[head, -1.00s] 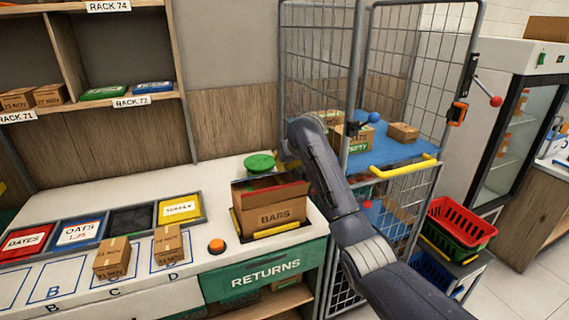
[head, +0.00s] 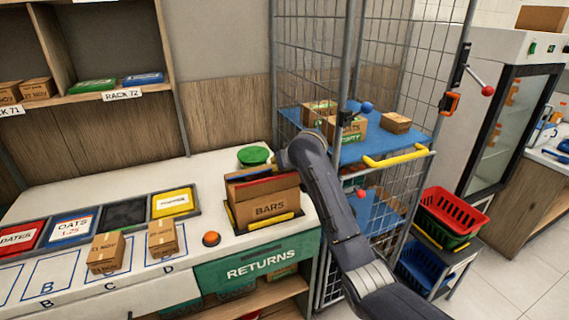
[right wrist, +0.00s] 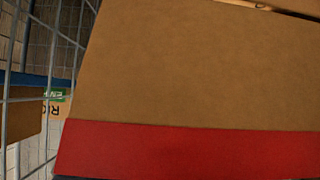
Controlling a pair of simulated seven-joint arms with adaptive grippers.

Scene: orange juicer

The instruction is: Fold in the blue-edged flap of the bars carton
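The bars carton (head: 268,209) stands on the counter above the green returns panel, in a yellow-edged holder. Its top looks mostly covered by flaps. A red edge (head: 243,182) and a blue edge (head: 277,180) run across the top close together; which flap lies uppermost is hard to tell. In the right wrist view a brown cardboard panel (right wrist: 190,65) with a red strip (right wrist: 190,150) fills most of the picture, very close, with a thin dark strip below. My right arm reaches to the carton's right back corner. Its gripper fingers are not visible. My left gripper is out of view.
A green round lid (head: 254,155) lies behind the carton and an orange button (head: 211,239) to its left. Two small boxes (head: 105,253) stand farther left. A wire cage trolley (head: 338,90) with a blue shelf stands close at the right.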

